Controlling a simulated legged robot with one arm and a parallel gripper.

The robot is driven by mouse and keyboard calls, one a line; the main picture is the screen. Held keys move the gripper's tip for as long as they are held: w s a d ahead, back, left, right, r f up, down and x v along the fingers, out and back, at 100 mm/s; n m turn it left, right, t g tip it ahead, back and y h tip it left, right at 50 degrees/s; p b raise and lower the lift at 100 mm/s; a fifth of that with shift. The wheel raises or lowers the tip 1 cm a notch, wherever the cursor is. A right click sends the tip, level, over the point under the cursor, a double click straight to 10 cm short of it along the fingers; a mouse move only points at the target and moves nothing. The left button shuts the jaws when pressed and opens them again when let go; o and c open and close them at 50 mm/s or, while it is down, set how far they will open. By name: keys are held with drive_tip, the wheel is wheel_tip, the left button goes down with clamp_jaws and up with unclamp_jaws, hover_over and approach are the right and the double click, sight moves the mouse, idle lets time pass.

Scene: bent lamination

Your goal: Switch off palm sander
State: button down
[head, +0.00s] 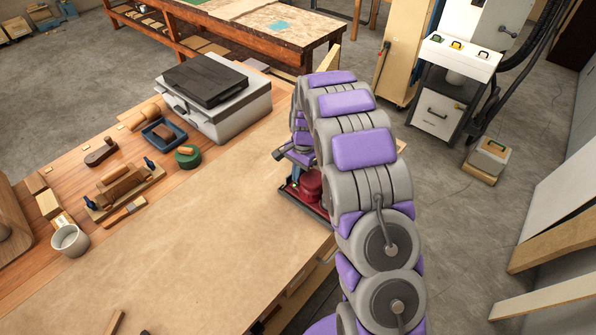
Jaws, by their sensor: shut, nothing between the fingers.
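A dark red tool with a flat base (309,187), which looks like the palm sander, sits on the brown-covered workbench near its right edge. My arm hides its right side, and I cannot make out its switch. My gripper (279,154) is at the end of my grey and purple arm, just above and left of the red tool. It is small and partly hidden by the arm, and it looks shut and empty. I cannot tell whether it touches the tool.
A grey case with a black top (212,95) stands at the bench's back. The brown sheet (200,230) is mostly clear in front.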

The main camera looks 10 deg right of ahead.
drive_tip(key=shift+a, duration=0.15)
drive_tip(key=shift+s+a+f, duration=0.1)
drive_tip(key=shift+a, duration=0.05)
drive_tip(key=shift+w+d+r+p, duration=0.2)
drive_tip(key=shift+w+d+p, duration=0.3)
drive_tip(key=shift+d, duration=0.25)
drive_tip(key=shift+r, duration=0.15)
drive_tip(key=shift+r, duration=0.3)
wheel_tip(320, 180, up, 13)
drive_tip(key=s+a+p, duration=0.1)
drive_tip(key=a+p, duration=0.1)
drive_tip(key=p, duration=0.1)
drive_tip(key=shift+s+a, duration=0.15)
drive_tip(key=shift+a, duration=0.15)
